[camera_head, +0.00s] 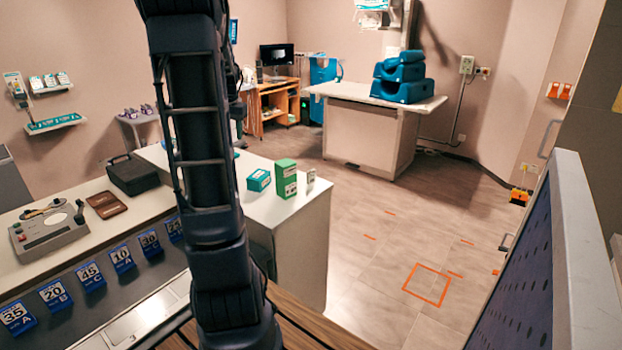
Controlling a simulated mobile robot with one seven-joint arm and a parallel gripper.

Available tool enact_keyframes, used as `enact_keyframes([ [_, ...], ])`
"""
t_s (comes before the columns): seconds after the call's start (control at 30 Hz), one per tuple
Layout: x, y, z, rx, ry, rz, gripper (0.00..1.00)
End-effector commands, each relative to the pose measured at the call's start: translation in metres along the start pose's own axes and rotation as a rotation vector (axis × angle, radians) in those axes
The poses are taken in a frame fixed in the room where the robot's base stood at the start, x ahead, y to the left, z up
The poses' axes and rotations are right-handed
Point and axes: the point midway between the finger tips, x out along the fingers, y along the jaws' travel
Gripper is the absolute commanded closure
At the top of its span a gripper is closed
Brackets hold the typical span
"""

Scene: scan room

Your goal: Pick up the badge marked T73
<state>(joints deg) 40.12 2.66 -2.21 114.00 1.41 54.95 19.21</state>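I cannot make out a badge marked T73 anywhere in the camera_head view. A row of blue tags with white number plates (54,295) stands along the dark front strip of the left counter. The plates I can read show 35, 20, 45, 10 and 30, and the rightmost one is partly hidden by my arm. My arm runs from the top of the view down to the bottom, left of centre, and covers part of the counters. My gripper does not show.
The left counter (25,272) carries a grey control box (48,230), a brown tray (106,205) and a black case (132,174). A green box (286,178) and a teal box (259,180) stand on the white counter (270,207). Floor right of it is open, beside a dark perforated panel (520,290).

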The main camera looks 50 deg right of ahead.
Motion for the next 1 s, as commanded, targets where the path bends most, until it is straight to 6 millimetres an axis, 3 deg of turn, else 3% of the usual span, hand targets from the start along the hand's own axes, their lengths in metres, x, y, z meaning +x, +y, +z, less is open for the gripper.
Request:
enact_keyframes([
  [0.03, 0.011, 0.014, -0.018, 0.045, -0.010, 0.010, 0.62],
  [0.2, 0.044, 0.060, -0.071, 0.190, -0.034, 0.035, 0.62],
  [0.5, 0.111, 0.166, -0.147, 0.443, -0.077, 0.078, 0.62],
  [0.73, 0.153, 0.235, -0.178, 0.585, -0.100, 0.100, 0.62],
  [0.83, 0.162, 0.250, -0.183, 0.614, -0.105, 0.104, 0.62],
  [1.0, 0.171, 0.258, -0.184, 0.629, -0.107, 0.107, 0.62],
])
